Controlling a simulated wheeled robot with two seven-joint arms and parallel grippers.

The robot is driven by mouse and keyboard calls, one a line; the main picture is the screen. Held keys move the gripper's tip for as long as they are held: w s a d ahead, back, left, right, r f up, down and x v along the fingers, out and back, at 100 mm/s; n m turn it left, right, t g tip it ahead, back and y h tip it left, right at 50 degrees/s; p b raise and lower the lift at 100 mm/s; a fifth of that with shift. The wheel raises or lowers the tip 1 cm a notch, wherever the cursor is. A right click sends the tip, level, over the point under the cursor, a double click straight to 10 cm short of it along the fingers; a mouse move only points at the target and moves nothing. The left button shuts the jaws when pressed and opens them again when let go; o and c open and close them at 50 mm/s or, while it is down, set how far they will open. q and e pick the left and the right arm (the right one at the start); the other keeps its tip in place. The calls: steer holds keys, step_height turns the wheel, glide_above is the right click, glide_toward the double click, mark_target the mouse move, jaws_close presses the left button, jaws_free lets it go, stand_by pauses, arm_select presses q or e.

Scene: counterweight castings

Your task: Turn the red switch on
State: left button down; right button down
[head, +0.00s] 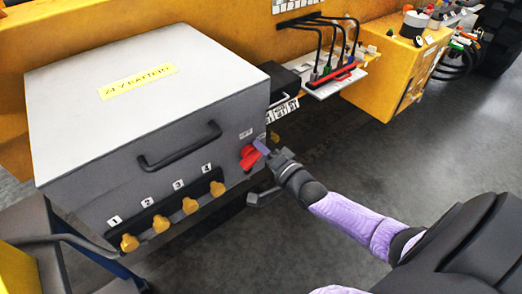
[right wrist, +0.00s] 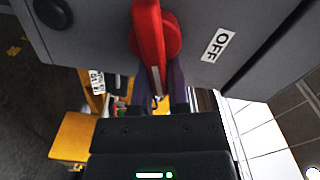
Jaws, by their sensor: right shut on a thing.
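The red switch (head: 249,157) sits on the front face of the grey battery box (head: 185,125), near its right edge. My right gripper (head: 265,150) reaches it from the right. In the right wrist view, the red switch handle (right wrist: 149,35) runs down between the two purple fingers of my right gripper (right wrist: 160,92), which are shut on it. A round red base shows behind the handle. A white label reading OFF (right wrist: 216,45) is on the panel beside the switch. My left gripper does not show.
A black handle (head: 180,147) and several yellow knobs (head: 190,205) stick out of the box front. Right of the box are a shelf with plugged cables (head: 335,78) and a yellow cabinet (head: 400,65). Open grey floor (head: 440,140) lies to the right.

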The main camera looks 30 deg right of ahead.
steer(key=m, duration=0.1)
steer(key=f+m+b, duration=0.1)
steer(key=shift+d+m, duration=0.1)
steer(key=shift+m, duration=0.3)
steer(key=shift+m+b, duration=0.35)
steer(key=shift+m, duration=0.45)
steer(key=shift+f, duration=0.1)
steer(key=c, duration=0.6)
jaws_free()
steer(key=s+p, duration=0.2)
steer(key=s, duration=0.8)
steer(key=shift+d, duration=0.35)
